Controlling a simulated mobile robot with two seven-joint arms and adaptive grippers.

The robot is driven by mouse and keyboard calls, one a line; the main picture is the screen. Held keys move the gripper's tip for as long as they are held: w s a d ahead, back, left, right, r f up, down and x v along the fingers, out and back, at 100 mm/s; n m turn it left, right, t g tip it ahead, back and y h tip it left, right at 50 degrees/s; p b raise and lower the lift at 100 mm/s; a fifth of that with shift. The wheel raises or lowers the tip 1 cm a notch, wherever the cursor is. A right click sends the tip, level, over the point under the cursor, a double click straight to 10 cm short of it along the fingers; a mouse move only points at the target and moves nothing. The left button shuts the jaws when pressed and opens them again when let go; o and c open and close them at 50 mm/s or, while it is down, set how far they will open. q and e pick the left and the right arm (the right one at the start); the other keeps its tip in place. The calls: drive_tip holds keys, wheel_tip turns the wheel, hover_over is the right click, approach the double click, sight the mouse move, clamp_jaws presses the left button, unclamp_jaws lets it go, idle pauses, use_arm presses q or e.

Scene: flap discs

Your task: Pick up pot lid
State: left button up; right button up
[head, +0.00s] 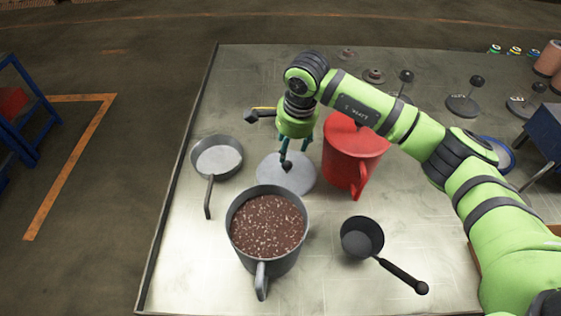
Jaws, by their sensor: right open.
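The pot lid (299,179) is a flat grey disc with a dark round knob, lying on the metal table behind the pot. My right gripper (291,157) points down over the lid, its fingers close around or just above the knob. It is open, and I cannot tell whether the fingers touch the knob. The large grey pot (264,261) stands in front of the lid, filled with brown speckled content. My left gripper is not in view.
A red pitcher (352,158) stands close to the right of the lid. A shallow pan (217,158) is at left, and a small dark saucepan (361,238) at front right. Several dark knobbed discs (463,106) lie at the back right. The table's front left is clear.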

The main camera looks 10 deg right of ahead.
sight(287, 162)
drive_tip(key=shift+f, duration=0.5)
drive_tip(key=shift+s, duration=0.25)
wheel_tip(287, 162, down, 2)
drive_tip(key=shift+s+a+p, duration=0.1)
drive_tip(key=shift+p, duration=0.95)
drive_tip(key=f, duration=0.2)
drive_tip(key=w+f+p, duration=0.1)
drive_tip(key=f, duration=0.1)
drive_tip(key=shift+a+f, duration=0.1)
drive_tip(key=c, duration=1)
clamp_jaws()
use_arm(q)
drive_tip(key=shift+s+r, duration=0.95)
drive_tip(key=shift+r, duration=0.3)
